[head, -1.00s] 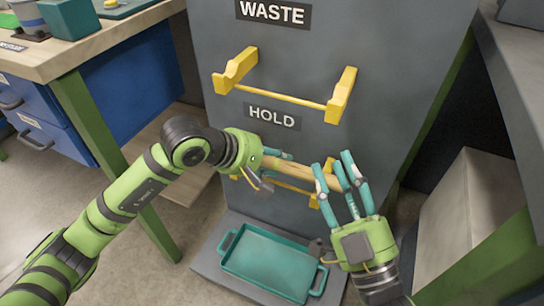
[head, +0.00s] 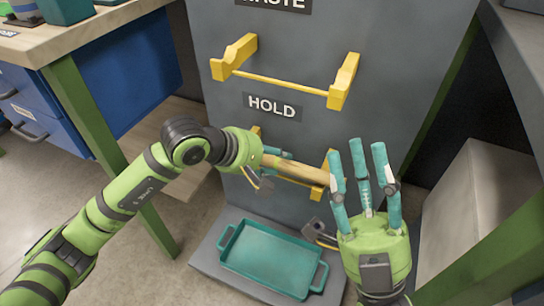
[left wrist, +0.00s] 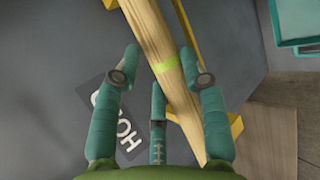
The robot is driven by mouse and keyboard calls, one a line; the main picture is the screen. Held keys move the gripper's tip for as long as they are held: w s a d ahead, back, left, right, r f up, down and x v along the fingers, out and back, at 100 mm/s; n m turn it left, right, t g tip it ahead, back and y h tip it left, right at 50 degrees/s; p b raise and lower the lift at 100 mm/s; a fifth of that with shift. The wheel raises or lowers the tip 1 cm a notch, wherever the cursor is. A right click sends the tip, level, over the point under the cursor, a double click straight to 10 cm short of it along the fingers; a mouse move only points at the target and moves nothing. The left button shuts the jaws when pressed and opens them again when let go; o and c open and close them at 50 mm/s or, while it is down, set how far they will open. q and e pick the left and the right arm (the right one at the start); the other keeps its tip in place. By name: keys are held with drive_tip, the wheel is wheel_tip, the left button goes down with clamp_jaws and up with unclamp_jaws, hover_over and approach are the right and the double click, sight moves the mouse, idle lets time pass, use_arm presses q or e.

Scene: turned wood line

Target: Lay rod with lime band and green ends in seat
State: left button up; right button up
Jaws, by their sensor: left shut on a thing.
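The pale wooden rod (head: 297,170) runs sideways in front of the lower yellow seat (head: 331,160), below the HOLD label. Its lime band (left wrist: 166,66) shows in the left wrist view, between my fingers. No green ends can be made out. My left gripper (head: 272,163) is shut on the rod, and its fingers flank the rod in the left wrist view (left wrist: 163,75). Whether the rod rests in the seat's brackets or hangs before them, I cannot tell. My right gripper (head: 366,170) is open and empty, fingers up, just right of the rod's right end.
An upper yellow seat (head: 282,88), empty, is fixed to the grey panel (head: 300,45) under the WASTE label. A teal tray (head: 268,262) lies on the base below. A wooden workbench (head: 90,35) with blue drawers stands at left, and a pale box (head: 470,205) at right.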

idle(0.3)
use_arm(q)
drive_tip(key=o, duration=1.3)
